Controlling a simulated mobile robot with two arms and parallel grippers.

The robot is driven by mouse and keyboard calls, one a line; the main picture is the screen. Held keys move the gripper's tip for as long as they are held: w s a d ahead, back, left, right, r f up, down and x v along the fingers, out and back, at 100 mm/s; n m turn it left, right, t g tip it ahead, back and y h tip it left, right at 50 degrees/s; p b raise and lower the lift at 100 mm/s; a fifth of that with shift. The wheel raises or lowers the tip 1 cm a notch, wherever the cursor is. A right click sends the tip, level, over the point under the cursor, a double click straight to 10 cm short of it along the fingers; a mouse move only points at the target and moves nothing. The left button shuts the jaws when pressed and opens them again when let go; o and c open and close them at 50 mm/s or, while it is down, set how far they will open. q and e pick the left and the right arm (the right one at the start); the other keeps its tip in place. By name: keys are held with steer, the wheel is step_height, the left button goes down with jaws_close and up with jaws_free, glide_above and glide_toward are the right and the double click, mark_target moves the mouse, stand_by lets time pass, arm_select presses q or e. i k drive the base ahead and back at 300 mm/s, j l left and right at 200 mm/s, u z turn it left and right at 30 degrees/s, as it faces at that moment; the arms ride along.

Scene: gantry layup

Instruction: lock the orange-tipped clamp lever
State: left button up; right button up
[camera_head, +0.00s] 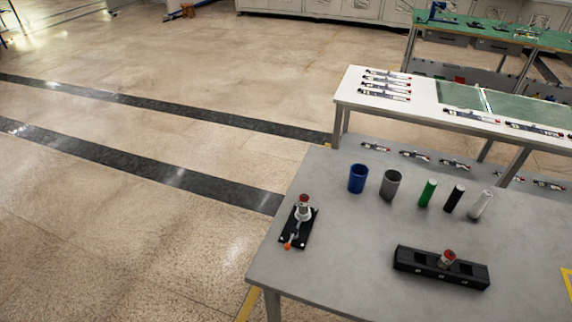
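The clamp (300,224) sits on a black base plate near the left edge of the grey table (350,270). A white and red round part stands upright at its far end. Its lever with an orange tip (287,245) points toward the near left of the plate, low over it. I cannot tell from here whether the lever is locked. Neither of my grippers is in view.
A blue cup (358,179), a grey cup (390,184) and green (428,192), black (454,198) and white (481,204) cylinders stand along the back. A black block (441,267) lies front right. The table between is clear.

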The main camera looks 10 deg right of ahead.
mark_target(294, 231)
steer(key=z, duration=0.65)
steer(key=i+j+z, duration=0.15)
steer(key=j+z, duration=0.25)
steer(key=i+j+z, duration=0.1)
steer(key=j+z, duration=1.05)
steer(key=j, duration=0.45)
steer(key=k+j+z, duration=0.1)
steer(key=j, duration=0.35)
steer(key=k+j, duration=0.1)
steer(key=j, duration=0.35)
steer(key=k+j+z, duration=0.1)
steer(key=j, duration=0.75)
steer(key=k+j+z, duration=0.1)
steer(key=j, duration=0.35)
steer(key=k, duration=0.05)
